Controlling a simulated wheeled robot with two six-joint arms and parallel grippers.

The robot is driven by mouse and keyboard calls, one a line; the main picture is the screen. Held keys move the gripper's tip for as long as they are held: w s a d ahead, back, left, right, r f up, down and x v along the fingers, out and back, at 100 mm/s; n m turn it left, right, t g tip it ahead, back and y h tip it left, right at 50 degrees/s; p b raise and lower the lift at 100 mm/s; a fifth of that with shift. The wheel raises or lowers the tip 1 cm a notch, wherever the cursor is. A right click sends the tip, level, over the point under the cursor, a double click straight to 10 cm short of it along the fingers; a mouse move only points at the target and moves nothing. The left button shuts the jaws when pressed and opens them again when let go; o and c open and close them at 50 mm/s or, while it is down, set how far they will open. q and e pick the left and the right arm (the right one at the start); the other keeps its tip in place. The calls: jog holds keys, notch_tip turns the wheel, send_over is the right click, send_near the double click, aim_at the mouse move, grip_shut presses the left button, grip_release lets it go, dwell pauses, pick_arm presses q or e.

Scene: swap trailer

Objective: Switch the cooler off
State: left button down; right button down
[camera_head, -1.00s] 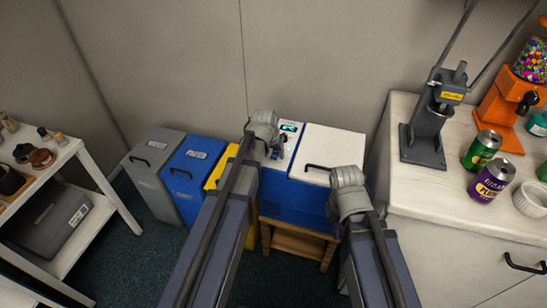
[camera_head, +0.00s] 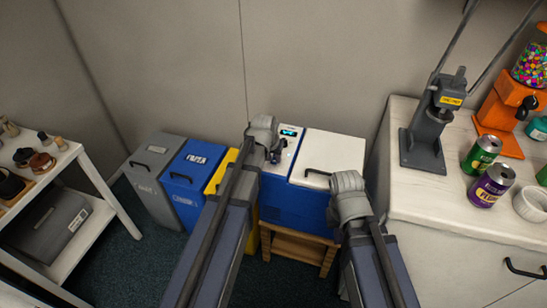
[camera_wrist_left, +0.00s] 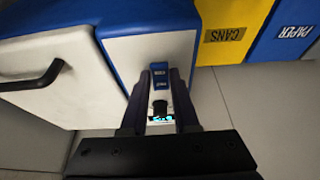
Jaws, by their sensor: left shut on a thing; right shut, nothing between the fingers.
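The cooler (camera_head: 295,205) is a blue box with a white lid (camera_head: 338,152) and stands on a low wooden stand. Its white control strip, with a small lit display (camera_head: 289,132), is left of the lid. My left gripper (camera_head: 277,152) is over this strip. In the left wrist view its fingers (camera_wrist_left: 160,80) are shut on a small blue switch (camera_wrist_left: 160,70) with pale marks. A black knob (camera_wrist_left: 160,107) and the lit display (camera_wrist_left: 162,118) show between the fingers. My right gripper (camera_head: 338,212) is low at the cooler's front right; its fingertips are mostly hidden.
Grey (camera_head: 150,165), blue (camera_head: 190,170) and yellow (camera_head: 220,170) bins stand left of the cooler. A white counter (camera_head: 405,185) with a press and cans is close on the right. A shelf (camera_head: 65,160) stands at far left.

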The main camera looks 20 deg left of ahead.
pick_arm(q)
jog(key=shift+w+r+g+p, duration=0.3)
jog(key=shift+w+g+p, duration=0.2)
jog(key=shift+g+p, duration=0.25)
jog(key=shift+w+g, duration=0.15)
jog(key=shift+g, duration=0.5)
jog(key=shift+f+g, duration=0.1)
jog(key=shift+g, duration=0.2)
jog(key=shift+s, duration=0.2)
jog(key=c, duration=0.7)
grip_release()
jog(key=shift+o, duration=0.2)
